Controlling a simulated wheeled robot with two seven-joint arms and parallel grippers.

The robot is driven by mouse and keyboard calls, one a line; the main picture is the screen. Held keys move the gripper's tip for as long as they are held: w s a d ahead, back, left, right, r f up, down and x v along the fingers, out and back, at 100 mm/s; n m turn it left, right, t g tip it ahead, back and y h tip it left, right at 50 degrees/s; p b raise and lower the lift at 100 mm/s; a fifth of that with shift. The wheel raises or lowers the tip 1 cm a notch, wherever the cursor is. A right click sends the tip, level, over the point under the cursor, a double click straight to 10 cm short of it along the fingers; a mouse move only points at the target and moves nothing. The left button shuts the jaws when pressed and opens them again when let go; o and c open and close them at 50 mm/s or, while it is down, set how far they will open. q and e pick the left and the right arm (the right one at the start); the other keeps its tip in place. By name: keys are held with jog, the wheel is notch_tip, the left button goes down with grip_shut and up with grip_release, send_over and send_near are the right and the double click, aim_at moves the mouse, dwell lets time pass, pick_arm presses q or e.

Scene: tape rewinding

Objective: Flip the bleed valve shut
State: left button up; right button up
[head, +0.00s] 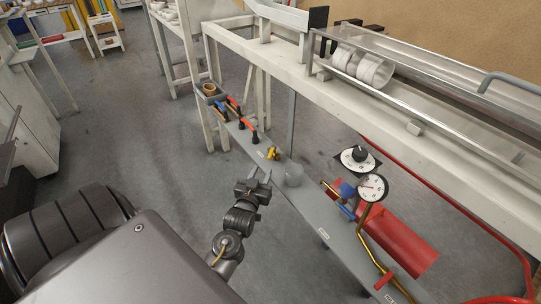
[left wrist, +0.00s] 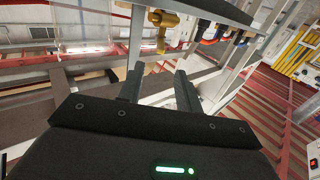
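A brass-yellow fitting (head: 272,153) stands on the narrow grey shelf (head: 318,213). A brass fitting also shows at the top of the left wrist view (left wrist: 163,20). A brass pipe with a blue lever (head: 345,209) is farther right, beside the pressure gauge (head: 373,187). I cannot tell for sure which of these is the bleed valve. My left gripper (head: 261,176) is at the shelf's near edge, just below the brass fitting in the picture and apart from it. Its two fingers (left wrist: 158,88) are spread and nothing is between them. My right gripper is out of view.
A black dial (head: 358,157) and a red cylinder (head: 403,242) are to the right. The floor left of the shelf is clear.

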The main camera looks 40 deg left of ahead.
aim_at(268, 159)
pick_arm(q)
jog(key=b+x, duration=0.1)
jog(key=x, duration=0.8)
jog(key=shift+w+a+f, duration=0.1)
jog(key=shift+w, duration=0.1)
jog(key=shift+w+a, duration=0.15)
jog(key=shift+w, duration=0.25)
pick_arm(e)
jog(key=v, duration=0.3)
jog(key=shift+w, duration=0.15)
